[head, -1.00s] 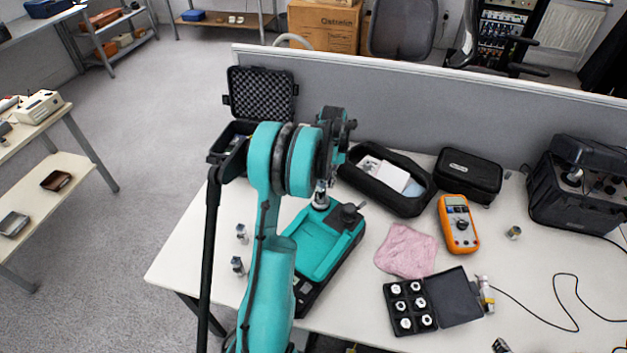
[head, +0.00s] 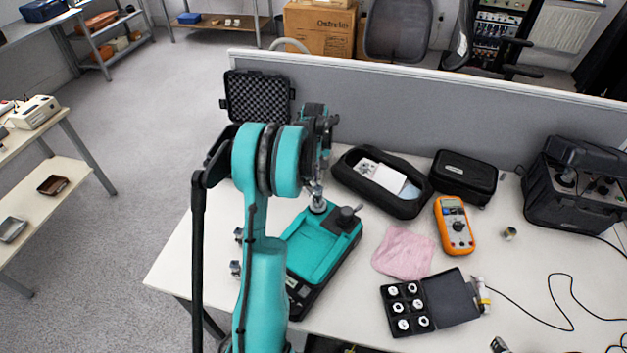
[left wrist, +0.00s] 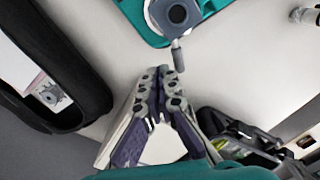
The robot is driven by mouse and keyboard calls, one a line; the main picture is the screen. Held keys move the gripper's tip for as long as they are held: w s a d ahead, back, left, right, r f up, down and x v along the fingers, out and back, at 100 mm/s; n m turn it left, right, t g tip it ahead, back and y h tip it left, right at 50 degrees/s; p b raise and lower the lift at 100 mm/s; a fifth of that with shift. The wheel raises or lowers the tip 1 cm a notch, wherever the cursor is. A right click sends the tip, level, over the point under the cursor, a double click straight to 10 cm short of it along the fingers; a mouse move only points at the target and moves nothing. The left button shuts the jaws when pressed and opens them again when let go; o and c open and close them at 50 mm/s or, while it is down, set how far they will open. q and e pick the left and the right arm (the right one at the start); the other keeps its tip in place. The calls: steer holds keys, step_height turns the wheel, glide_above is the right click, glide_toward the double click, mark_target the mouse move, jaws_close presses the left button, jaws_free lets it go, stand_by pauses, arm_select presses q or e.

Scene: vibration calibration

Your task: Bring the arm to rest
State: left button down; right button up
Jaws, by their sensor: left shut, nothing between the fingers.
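My left arm (head: 262,300) rises from the lower edge of the head view, its elbow bent above the table. My left gripper (left wrist: 160,85) shows in the left wrist view with its fingers shut and nothing between them. It is apart from the teal calibrator (head: 322,249), above the bare table near it. The calibrator also shows at the top of the left wrist view (left wrist: 150,30), with a round grey metal part (left wrist: 174,13) on it. In the head view the wrist hides most of the gripper. My right gripper is not in view.
Near the arm are a black foam-lined case (head: 258,96), an open black pouch (head: 352,190) and small metal cylinders (head: 235,269). A pink cloth (head: 404,253), an orange multimeter (head: 455,236) and a weight box (head: 450,298) lie to the right. A grey partition (head: 420,120) runs behind.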

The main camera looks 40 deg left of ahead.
arm_select(q)
step_height(320, 180, up, 5)
steer(key=p, duration=0.2)
steer(key=shift+f+p, duration=0.1)
steer(key=shift+p, duration=0.25)
